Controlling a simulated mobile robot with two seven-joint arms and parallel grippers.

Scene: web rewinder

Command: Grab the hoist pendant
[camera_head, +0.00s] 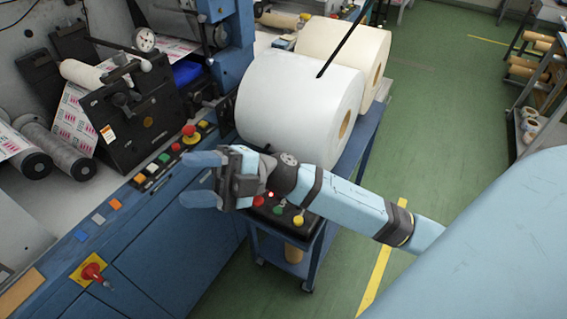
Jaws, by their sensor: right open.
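A dark control box (283,213) with red, green and yellow buttons shows just below my right wrist, at the near end of the blue cart. It looks like the hoist pendant, and my wrist and forearm hide its upper part. A black cable or rod (345,42) slants down in front of the white rolls; I cannot tell whether it joins the box. My right gripper (203,180) is open and empty, with light blue fingers pointing left, to the left of the box and over the machine's front edge. My left gripper is not in view.
A blue cart (362,140) carries two big white rolls (295,100) right behind my right wrist. The rewinder's button panel (160,160) and a red emergency knob (92,271) are at left. Green floor (440,120) is clear at right; a rack (530,90) stands beyond.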

